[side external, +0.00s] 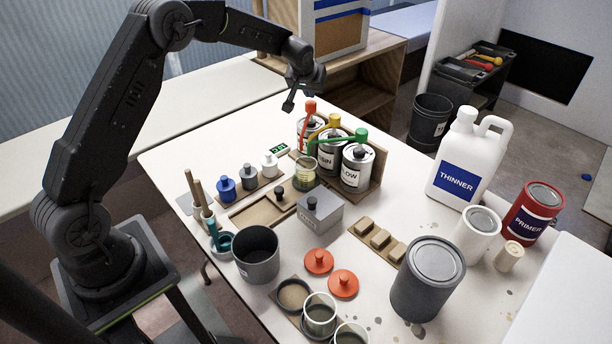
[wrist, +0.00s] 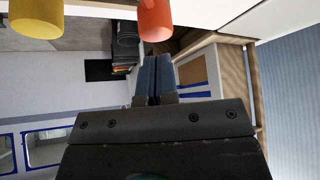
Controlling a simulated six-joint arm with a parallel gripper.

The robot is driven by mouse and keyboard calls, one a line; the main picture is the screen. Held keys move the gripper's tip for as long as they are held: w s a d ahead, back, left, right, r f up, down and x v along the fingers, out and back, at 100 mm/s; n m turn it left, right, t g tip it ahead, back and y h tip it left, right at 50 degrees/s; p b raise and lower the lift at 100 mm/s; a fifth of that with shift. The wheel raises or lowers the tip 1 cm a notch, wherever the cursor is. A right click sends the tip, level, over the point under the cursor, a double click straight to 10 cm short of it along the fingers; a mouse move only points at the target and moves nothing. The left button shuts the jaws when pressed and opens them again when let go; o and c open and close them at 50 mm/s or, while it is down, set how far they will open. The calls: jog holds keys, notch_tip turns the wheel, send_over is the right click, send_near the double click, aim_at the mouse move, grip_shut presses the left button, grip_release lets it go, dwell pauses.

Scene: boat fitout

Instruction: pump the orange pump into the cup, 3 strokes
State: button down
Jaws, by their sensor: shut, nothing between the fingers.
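The orange pump (side external: 309,108) stands upright on the leftmost of three labelled cans, its knob raised and its spout slanting down toward the front. In the wrist view its orange knob (wrist: 155,20) shows at the top, just beyond the fingertips. My gripper (side external: 288,105) is shut and empty, just left of the knob and at about its height; a small gap shows between them. Its closed fingers also show in the wrist view (wrist: 155,75). The clear cup (side external: 305,172) stands in front of the cans near the spouts, with something yellowish showing in it.
The yellow pump (side external: 332,121) and green pump (side external: 360,137) stand close on the right. A small display (side external: 279,149) and small bottles (side external: 269,165) are left of the cup. A grey block (side external: 320,214) is in front. The table's back left is clear.

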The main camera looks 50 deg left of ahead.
aim_at(310, 103)
dwell(0.5)
jog(key=shift+f, duration=2.1)
jog(key=shift+r, duration=2.05)
jog(key=shift+f, duration=0.1)
jog(key=shift+f, duration=1.95)
jog(key=shift+r, duration=2.05)
